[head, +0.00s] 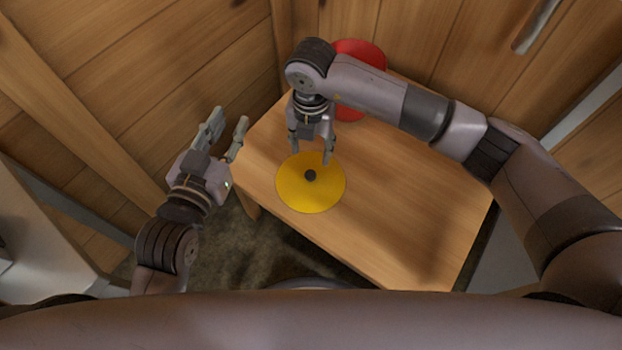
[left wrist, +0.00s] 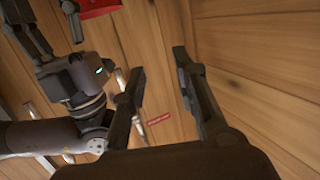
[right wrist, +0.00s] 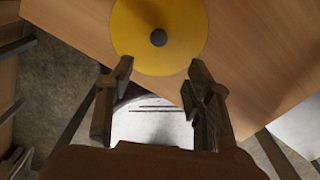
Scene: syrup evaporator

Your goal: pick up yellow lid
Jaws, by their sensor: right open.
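The yellow lid (head: 310,197) is a flat round disc with a dark knob (head: 310,175) at its middle. It lies on the wooden table (head: 400,225) near the front left edge. It also shows at the top of the right wrist view (right wrist: 185,62), with its knob between and beyond my fingertips. My right gripper (head: 311,158) is open and empty, just behind the knob in the head view. My left gripper (head: 226,130) is open and empty, off the table's left side. In the left wrist view its fingers (left wrist: 160,72) are apart with nothing between them.
A red round object (head: 362,58) stands at the back of the table, partly hidden by my right arm. Wooden walls (head: 130,60) enclose the left and back. The right part of the table is clear.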

